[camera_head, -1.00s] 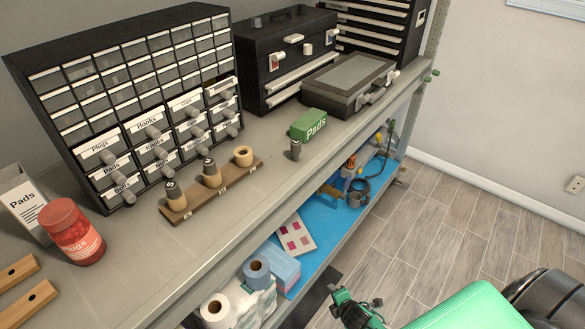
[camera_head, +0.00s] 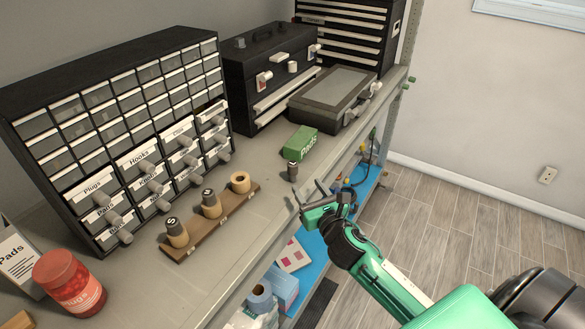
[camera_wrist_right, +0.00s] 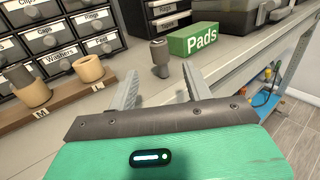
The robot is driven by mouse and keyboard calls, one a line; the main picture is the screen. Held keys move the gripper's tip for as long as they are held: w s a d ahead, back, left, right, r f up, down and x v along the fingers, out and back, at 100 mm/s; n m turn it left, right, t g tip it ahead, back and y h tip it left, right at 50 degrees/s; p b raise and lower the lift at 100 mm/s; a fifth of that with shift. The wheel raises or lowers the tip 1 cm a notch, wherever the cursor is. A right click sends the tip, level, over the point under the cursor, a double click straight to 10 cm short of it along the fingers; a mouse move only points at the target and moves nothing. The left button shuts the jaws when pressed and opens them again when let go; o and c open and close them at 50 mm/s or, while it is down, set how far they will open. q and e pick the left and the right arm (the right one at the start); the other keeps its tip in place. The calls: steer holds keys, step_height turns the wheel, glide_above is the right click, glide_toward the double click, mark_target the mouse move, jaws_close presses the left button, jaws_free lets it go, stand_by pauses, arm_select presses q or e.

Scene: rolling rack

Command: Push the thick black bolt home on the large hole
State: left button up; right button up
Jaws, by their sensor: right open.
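The thick black bolt (camera_head: 292,171) stands upright on the grey shelf top, close to the green Pads box; it also shows in the right wrist view (camera_wrist_right: 160,57). The wooden board (camera_head: 210,236) holds three tan collars. The right-hand collar (camera_head: 240,182) is the large hole, with an open, empty top; it also shows in the wrist view (camera_wrist_right: 88,69). The other two collars hold black bolts (camera_head: 171,226) marked with letters. My right gripper (camera_head: 308,192) is open and empty at the shelf's front edge, its fingers pointing towards the bolt without touching it. My left gripper is not in view.
The green Pads box (camera_head: 300,143) stands just behind the bolt. A drawer cabinet (camera_head: 112,130) with protruding knobs stands behind the board. A black toolbox (camera_head: 268,75) and a grey case (camera_head: 335,97) are farther back. Bare shelf lies between board and bolt.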

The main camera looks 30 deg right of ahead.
mark_target(295, 169)
steer(key=w+p, duration=0.1)
steer(key=w, duration=0.4)
steer(key=shift+w+d, duration=0.15)
steer(key=w+p, duration=0.1)
steer(key=w, duration=0.1)
steer(key=w+p, duration=0.1)
steer(key=w, duration=0.1)
steer(key=shift+w+d+r, duration=0.1)
steer(key=shift+w+r, duration=0.1)
steer(key=shift+w, duration=0.1)
steer(key=shift+w+f+p, duration=0.1)
steer(key=shift+w+p, duration=0.2)
jaws_close()
